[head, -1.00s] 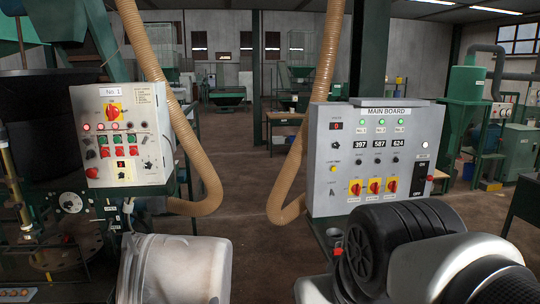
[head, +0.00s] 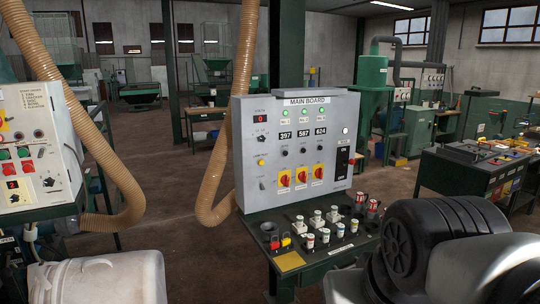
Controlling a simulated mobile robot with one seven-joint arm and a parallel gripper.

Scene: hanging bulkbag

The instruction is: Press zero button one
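The grey main board (head: 291,190) stands upright in the middle of the head view, with "MAIN BOARD" on its top edge. It has three lit green lamps and three displays, reading 397 (head: 285,135), 587 and 624. Below each display is a small dark button or knob, the left one (head: 284,152) under 397. Their labels are too small to read, so I cannot tell which is zero button one. Red and yellow rotary switches (head: 284,179) sit lower. My gripper is not in view; black and grey parts of my arm fill the lower right.
A shelf (head: 285,262) below the board holds small jars, white blocks, red cans and padlocks. A tan hose (head: 231,100) hangs just left of the board. A white control box (head: 35,150) stands at the left edge, and a dark workbench (head: 475,172) at right.

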